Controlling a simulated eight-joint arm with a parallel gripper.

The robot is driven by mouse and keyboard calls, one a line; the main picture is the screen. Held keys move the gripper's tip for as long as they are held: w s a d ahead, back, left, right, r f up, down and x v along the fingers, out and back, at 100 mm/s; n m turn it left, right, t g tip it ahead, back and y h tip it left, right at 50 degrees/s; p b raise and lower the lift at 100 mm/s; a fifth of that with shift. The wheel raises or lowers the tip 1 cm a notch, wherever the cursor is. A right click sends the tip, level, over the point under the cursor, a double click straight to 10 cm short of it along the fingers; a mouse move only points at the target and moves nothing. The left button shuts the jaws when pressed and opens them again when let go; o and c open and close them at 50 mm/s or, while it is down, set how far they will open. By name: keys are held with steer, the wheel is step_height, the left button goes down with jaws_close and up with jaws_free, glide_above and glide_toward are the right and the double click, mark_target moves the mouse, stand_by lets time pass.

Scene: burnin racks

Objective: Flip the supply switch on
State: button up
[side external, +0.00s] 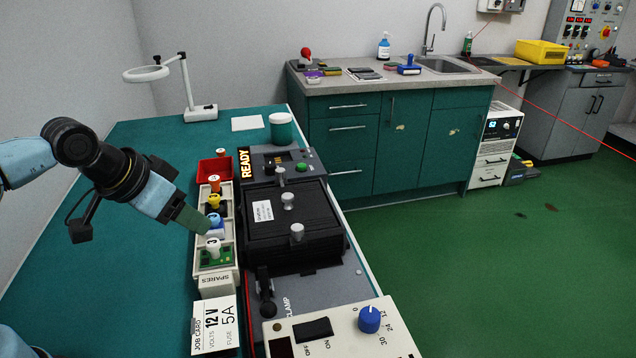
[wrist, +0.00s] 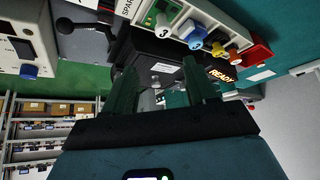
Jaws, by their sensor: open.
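The supply (side external: 345,338) is a cream box at the bottom of the side view, partly cut off by the frame. Its black rocker switch (side external: 314,329) sits between a dark window and a blue knob (side external: 369,319), with OFF and ON printed in front. I cannot tell which way the rocker is tipped. The supply also shows at the upper left of the wrist view (wrist: 38,42), with its blue knob (wrist: 28,71). My gripper (side external: 203,224) is open and empty, above the spares rack, well apart from the switch. Its two green fingers show in the wrist view (wrist: 160,88).
The spares rack (side external: 214,282) holds several numbered, coloured-top pieces. Beside it stands the black clamp fixture (side external: 290,235) with knobs and a READY sign (side external: 245,163). A black clamp lever (side external: 266,290) lies between fixture and supply. A job card (side external: 214,326) reads 12 V, 5 A.

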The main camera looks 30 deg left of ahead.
steer(key=d+r+m+g, duration=0.1)
steer(key=d, duration=0.2)
steer(key=w+d+r+m+g, duration=0.1)
steer(key=d, duration=0.3)
steer(key=w+d+r+m+h, duration=0.1)
steer(key=d+r, duration=0.1)
steer(key=d, duration=0.1)
steer(key=shift+d+r+m+g, duration=0.1)
steer(key=shift+d+m+g, duration=0.1)
steer(key=shift+m+g, duration=0.2)
steer(key=c, duration=1)
steer(key=s+d+r+m+g, duration=0.1)
steer(key=d+m, duration=0.1)
steer(key=d, duration=0.4)
steer(key=s+d+r+m+g, duration=0.1)
steer(key=d+m, duration=0.1)
steer(key=d, duration=0.4)
steer(key=shift+s+d+r+g, duration=0.25)
steer(key=shift+d+r+g, duration=0.1)
steer(key=shift+d+g, duration=0.05)
